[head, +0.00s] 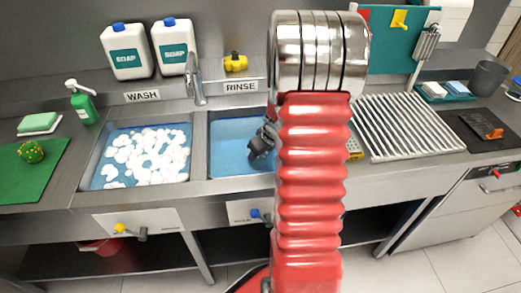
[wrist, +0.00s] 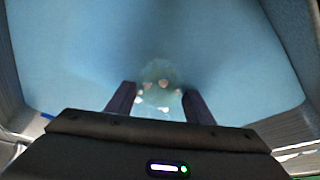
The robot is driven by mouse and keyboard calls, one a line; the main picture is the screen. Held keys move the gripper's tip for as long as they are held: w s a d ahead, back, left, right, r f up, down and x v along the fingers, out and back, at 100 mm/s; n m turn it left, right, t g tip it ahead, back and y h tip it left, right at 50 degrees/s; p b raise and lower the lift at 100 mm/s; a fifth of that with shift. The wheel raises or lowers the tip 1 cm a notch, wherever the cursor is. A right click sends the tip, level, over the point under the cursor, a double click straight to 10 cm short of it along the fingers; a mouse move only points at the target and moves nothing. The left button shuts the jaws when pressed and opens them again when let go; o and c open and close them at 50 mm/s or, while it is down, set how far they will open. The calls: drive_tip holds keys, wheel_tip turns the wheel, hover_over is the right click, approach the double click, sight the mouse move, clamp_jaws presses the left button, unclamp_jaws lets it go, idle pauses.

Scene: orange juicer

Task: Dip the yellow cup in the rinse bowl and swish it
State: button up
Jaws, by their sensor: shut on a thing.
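The rinse basin (head: 228,130), under the RINSE label, holds flat blue water, and its walls frame the wrist view (wrist: 60,60). My gripper (head: 262,145) reaches down into this basin, partly hidden behind my red arm. In the wrist view my gripper (wrist: 158,103) is shut on a pale, greenish, see-through round thing (wrist: 160,75) with light specks, low against the blue. It looks like a cup, but its yellow colour does not show and its outline is blurred. I cannot tell how deep it sits. In the head view the held thing is hidden.
The wash basin (head: 112,150) with white foam lies left of the rinse basin. A faucet (head: 196,80) stands behind the divider. A small yellow object (head: 235,63) sits on the back ledge. A ribbed drying rack (head: 405,125) is to the right. My arm hides the rinse basin's right part.

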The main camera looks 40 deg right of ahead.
drive_tip(key=shift+f, duration=1.15)
drive_tip(key=shift+d, duration=0.1)
drive_tip(key=shift+s+d, duration=0.6)
drive_tip(key=shift+d, duration=0.25)
drive_tip(key=shift+a, duration=0.1)
drive_tip(key=shift+w+a, duration=0.65)
drive_tip(key=shift+a, duration=0.25)
drive_tip(key=shift+w+a, duration=0.6)
drive_tip(key=shift+a, duration=0.3)
drive_tip(key=shift+s+d, duration=0.65)
drive_tip(key=shift+d, duration=0.3)
drive_tip(key=shift+s+d, duration=0.6)
drive_tip(key=shift+d, duration=0.35)
